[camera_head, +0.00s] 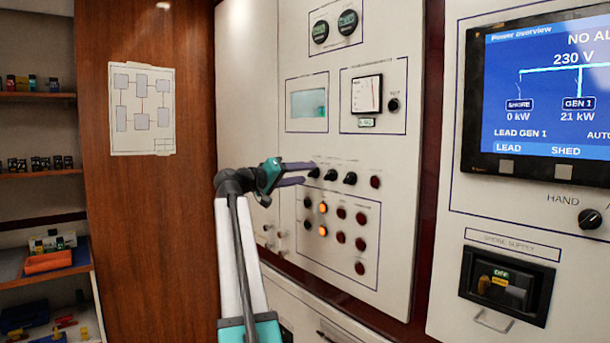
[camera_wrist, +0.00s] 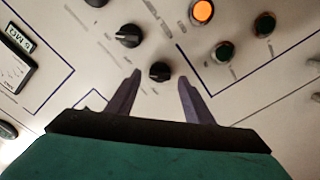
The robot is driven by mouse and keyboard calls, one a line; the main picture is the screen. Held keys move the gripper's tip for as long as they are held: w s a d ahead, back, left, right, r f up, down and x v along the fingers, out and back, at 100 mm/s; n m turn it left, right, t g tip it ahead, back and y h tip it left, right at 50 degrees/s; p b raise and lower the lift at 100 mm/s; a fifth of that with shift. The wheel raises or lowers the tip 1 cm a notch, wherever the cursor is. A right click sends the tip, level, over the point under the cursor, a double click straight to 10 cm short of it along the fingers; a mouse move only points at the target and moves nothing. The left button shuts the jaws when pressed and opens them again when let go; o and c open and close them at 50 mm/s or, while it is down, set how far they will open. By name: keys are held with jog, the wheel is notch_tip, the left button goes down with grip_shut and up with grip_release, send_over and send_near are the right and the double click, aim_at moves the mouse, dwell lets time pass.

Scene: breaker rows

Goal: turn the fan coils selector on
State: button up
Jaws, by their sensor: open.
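A row of three black selector knobs sits on the pale panel. Their labels are too small to read, so I cannot tell by name which is the fan coils selector. The leftmost knob (camera_head: 314,172) is at my gripper's fingertips in the head view. My gripper (camera_head: 307,173) is open and points at the panel. In the wrist view the end knob (camera_wrist: 160,70) lies between the two spread fingertips of my gripper (camera_wrist: 160,77), with a gap on both sides. The middle knob (camera_wrist: 129,36) is just outside the fingers, up and left.
Indicator lamps, including a lit orange one (camera_wrist: 202,11), lie below the knobs in the head view. A meter (camera_head: 366,94) and a small screen (camera_head: 308,103) are above. A large display (camera_head: 540,95) and shore supply breaker (camera_head: 500,283) are at right. Shelves (camera_head: 40,175) stand at left.

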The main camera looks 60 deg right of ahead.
jog(key=v, duration=1.2)
jog(key=shift+d, duration=0.1)
